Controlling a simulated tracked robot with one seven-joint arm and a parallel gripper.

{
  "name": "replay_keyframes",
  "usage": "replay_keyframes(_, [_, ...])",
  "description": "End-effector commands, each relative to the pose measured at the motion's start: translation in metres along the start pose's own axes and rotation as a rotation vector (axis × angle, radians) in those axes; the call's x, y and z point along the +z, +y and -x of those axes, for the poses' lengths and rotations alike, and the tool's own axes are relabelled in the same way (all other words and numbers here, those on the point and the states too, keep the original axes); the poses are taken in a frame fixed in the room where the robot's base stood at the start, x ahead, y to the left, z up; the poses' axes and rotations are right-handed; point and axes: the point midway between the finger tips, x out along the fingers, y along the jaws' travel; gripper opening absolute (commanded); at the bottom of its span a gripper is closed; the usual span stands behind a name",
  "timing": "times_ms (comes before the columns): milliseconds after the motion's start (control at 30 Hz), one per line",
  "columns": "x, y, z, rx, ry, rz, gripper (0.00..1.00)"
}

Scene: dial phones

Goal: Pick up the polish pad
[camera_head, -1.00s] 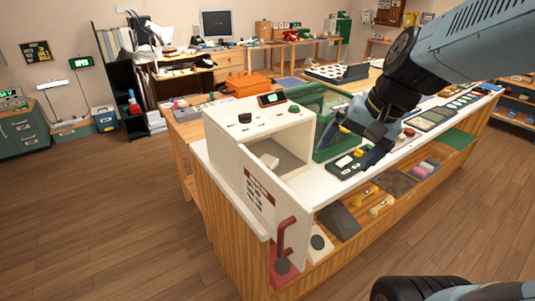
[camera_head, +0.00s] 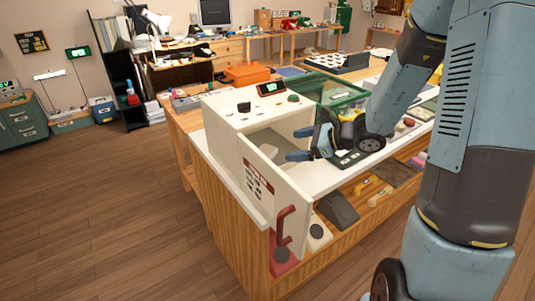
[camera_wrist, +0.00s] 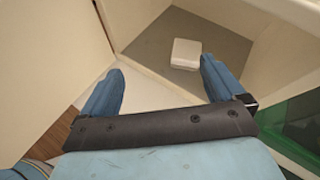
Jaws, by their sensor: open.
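The polish pad seems to be the small off-white block (camera_wrist: 186,54) lying on the grey floor inside a white cabinet. In the head view the pad (camera_head: 268,151) shows only in part, behind the open door's edge. My gripper (camera_head: 299,144) is at the cabinet's open front, fingers pointing left toward the opening. In the wrist view my gripper (camera_wrist: 161,70) is open and empty, and the pad lies beyond the fingertips, nearer the right finger and apart from both.
The cabinet (camera_head: 225,135) stands on a white counter. Its door (camera_head: 270,190), with a red handle (camera_head: 281,224), stands open at the front. A green clear-sided bin (camera_head: 335,92) is close to the right. Cabinet walls flank the opening.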

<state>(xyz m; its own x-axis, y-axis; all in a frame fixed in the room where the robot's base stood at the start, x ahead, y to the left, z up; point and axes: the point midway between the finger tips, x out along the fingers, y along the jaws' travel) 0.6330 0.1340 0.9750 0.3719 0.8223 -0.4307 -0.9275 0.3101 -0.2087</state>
Motion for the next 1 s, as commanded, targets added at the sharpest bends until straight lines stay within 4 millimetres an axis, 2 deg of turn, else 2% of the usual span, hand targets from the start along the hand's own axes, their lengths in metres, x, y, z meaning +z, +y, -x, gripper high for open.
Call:
replay_keyframes(100, [-0.025,-0.013,-0.011,-0.066,-0.019,-0.144,0.96])
replay_keyframes(333, [-0.050,-0.027,-0.020,-0.141,-0.034,-0.286,0.96])
replay_keyframes(467, [-0.052,-0.030,-0.030,-0.149,-0.036,-0.301,0.96])
replay_keyframes(800, [-0.051,-0.038,-0.086,-0.147,-0.036,-0.299,0.96])
replay_keyframes(1000, [-0.051,-0.041,-0.103,-0.150,-0.035,-0.298,0.96])
